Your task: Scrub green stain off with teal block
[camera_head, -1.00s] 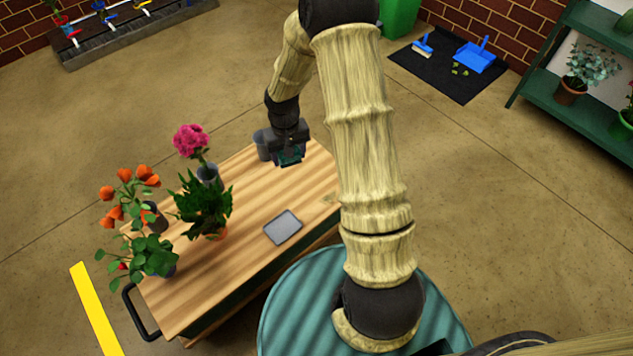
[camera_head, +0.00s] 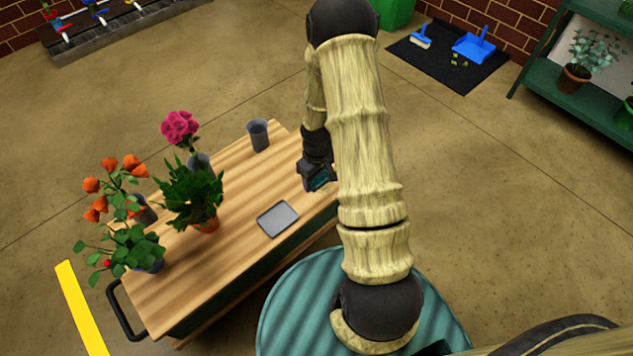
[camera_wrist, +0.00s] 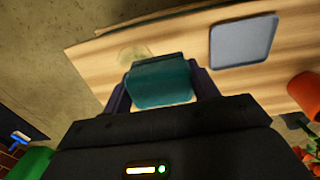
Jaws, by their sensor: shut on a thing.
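My gripper (camera_head: 317,180) is shut on the teal block (camera_wrist: 160,82), which sits between its two fingers in the wrist view. In the head view the block and gripper are over the right end of the wooden cart top. A faint yellow-green stain (camera_wrist: 134,54) lies on the wood just beyond the block in the wrist view, near the cart's edge. The block is close to the stain and partly overlaps it in the picture. I cannot tell whether the block touches the wood. In the head view I cannot make out the stain; my arm and gripper cover that area.
A grey tray (camera_head: 277,219) lies on the wooden cart top (camera_head: 220,262). A grey cup (camera_head: 258,136) stands at its far edge. Potted orange flowers (camera_head: 120,187), a leafy fern (camera_head: 192,194) and pink flowers (camera_head: 180,128) fill the left side. The wood around the tray is clear.

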